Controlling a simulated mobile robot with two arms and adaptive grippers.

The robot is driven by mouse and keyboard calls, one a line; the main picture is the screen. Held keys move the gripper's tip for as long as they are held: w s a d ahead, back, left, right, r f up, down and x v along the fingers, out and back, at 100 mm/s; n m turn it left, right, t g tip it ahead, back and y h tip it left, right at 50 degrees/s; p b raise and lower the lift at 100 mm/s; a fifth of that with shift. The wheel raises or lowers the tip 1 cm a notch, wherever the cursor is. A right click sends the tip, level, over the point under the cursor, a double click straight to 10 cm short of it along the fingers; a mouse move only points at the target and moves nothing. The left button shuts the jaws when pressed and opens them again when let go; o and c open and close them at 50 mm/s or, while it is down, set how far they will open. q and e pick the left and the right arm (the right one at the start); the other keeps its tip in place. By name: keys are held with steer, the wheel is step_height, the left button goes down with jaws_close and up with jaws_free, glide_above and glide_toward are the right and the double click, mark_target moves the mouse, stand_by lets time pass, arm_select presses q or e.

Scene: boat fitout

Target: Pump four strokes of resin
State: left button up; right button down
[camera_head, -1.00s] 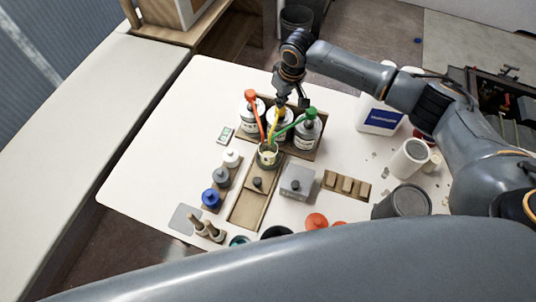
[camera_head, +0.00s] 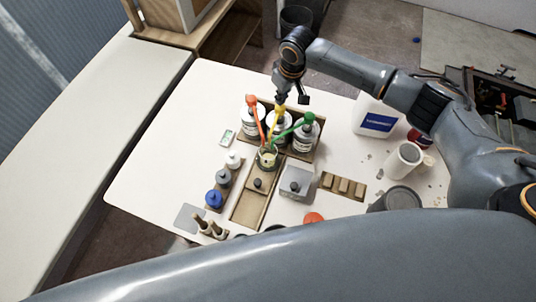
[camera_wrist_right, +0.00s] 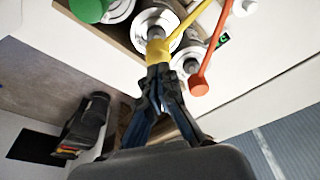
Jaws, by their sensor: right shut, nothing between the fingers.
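Three white cans with pump heads stand in a wooden rack at the back of the table: a red-orange pump (camera_head: 254,107), a yellow pump (camera_head: 281,108) in the middle and a green pump (camera_head: 308,119). Their spouts slope toward a small cup (camera_head: 267,158) in front of the rack. My right gripper (camera_head: 279,101) is shut and empty, pointing down at the yellow pump head. In the wrist view its fingertips (camera_wrist_right: 157,72) are at the yellow head (camera_wrist_right: 157,50); whether they touch it I cannot tell. My left gripper is not in view.
A wooden tray (camera_head: 247,212) runs forward from the cup. Bottles with a blue cap (camera_head: 214,198), grey and white caps stand left of it. A grey box (camera_head: 296,183) and a white jug (camera_head: 375,118) are to the right. The table's left side is clear.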

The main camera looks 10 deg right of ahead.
mark_target(280, 107)
stand_by(0.7)
steer(key=shift+f+b, duration=0.95)
steer(key=shift+f, duration=1.2)
steer(key=shift+r, duration=0.15)
steer(key=shift+r+p, duration=2.05)
steer(key=shift+p, duration=0.35)
steer(key=shift+f, duration=0.1)
